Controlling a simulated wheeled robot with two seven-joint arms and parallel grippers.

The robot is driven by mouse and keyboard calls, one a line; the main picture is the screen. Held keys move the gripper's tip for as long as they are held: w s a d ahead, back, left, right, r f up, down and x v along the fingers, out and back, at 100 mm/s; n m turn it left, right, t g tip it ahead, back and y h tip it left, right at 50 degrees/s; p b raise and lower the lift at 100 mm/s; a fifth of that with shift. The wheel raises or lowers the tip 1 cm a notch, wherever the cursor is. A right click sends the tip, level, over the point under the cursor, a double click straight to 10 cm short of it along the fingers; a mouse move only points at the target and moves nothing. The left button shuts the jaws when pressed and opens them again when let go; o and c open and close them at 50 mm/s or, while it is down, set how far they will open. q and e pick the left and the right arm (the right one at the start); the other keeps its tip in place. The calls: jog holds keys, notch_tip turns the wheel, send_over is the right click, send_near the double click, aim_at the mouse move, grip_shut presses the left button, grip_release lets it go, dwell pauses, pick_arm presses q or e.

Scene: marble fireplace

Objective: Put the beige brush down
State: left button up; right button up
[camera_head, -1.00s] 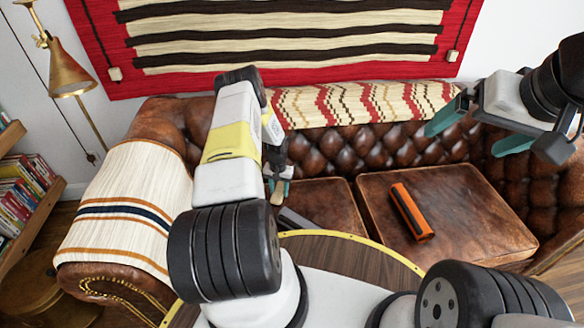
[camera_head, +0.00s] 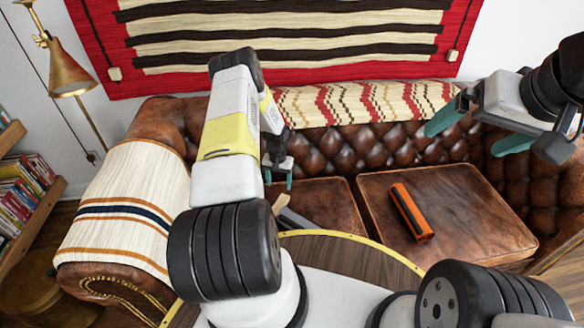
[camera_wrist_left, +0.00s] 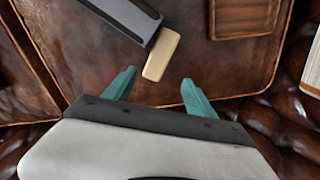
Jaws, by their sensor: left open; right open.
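The beige brush (camera_head: 281,203) lies on the left seat cushion of the brown leather sofa, beside a dark grey box (camera_head: 296,219). In the left wrist view the brush (camera_wrist_left: 162,55) is beyond and between the teal fingertips, apart from both. My left gripper (camera_head: 278,182) is open and empty above the cushion, just behind the brush; it also shows in the left wrist view (camera_wrist_left: 158,78). Whether the brush touches the box (camera_wrist_left: 125,14) is hard to tell. My right gripper (camera_head: 470,132) is open and empty, high at the right over the sofa back.
An orange and black object (camera_head: 411,212) lies on the right cushion (camera_head: 455,205). A round wooden table with a yellow rim (camera_head: 350,238) stands in front of the sofa. A striped blanket (camera_head: 125,205) covers the left armrest. A brass lamp (camera_head: 68,75) stands at the left.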

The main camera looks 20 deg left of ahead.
pick_arm(q)
notch_tip(320, 180, up, 24)
jog(key=d+r+t, duration=0.1)
jog(key=d, duration=0.1)
jog(key=s+d+r+t, duration=0.1)
jog(key=s+d+r, duration=0.2)
jog(key=r, duration=0.6)
jog(key=s+d+r+t, duration=0.1)
jog(key=s+d+r, duration=0.15)
jog(key=r, duration=0.55)
jog(key=s+d+r+t, duration=0.1)
jog(key=s+d+r, duration=0.2)
jog(key=s, duration=0.5)
jog(key=s+d+r+t+h, duration=0.1)
jog(key=s+d+r, duration=0.1)
jog(key=s+r, duration=0.3)
jog(key=s+d+r+m+t+h, duration=0.1)
jog(key=s+d+r, duration=0.2)
jog(key=s, duration=0.8)
notch_tip(320, 180, up, 2)
jog(key=shift+s+d, duration=0.35)
jog(key=shift+o, duration=0.4)
